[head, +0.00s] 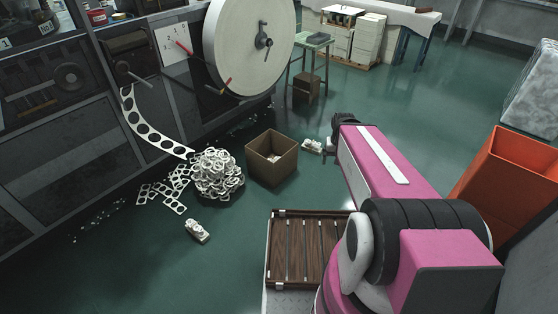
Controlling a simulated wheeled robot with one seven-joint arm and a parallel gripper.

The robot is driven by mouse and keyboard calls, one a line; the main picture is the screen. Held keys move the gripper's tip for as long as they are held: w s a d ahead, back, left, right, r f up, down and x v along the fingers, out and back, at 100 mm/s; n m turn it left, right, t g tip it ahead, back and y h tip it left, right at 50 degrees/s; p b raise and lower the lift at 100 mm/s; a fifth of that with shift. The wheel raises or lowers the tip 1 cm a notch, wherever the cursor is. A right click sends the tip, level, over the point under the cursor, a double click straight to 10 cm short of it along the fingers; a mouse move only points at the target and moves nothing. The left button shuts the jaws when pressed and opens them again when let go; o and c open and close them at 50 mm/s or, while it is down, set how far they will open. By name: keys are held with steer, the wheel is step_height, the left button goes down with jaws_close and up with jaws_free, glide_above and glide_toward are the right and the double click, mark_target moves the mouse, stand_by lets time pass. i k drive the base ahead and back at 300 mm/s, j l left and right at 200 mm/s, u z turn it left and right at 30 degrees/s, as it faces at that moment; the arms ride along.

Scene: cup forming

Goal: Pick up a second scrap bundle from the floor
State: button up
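A white scrap bundle (197,231) lies on the green floor in front of the scrap heap, clear of my arm. Another white bundle (312,146) is just right of the cardboard box, right against the end of my gripper (328,146). I cannot tell whether the fingers hold this bundle or are only beside it. The fingers are small, dark and partly hidden by my wrist. The open cardboard box (262,171) stands on the floor with something pale inside, perhaps a bundle.
A heap of loose scrap rings (217,175) lies by the machine, under a punched strip (143,131). A large white reel (248,45) hangs above. An orange bin (508,180) stands at the right. A green stool (312,45) stands behind. Open floor lies around the front bundle.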

mark_target(310, 148)
steer(key=i+j, duration=0.1)
steer(key=i, duration=0.9)
steer(key=i+l+z, duration=0.05)
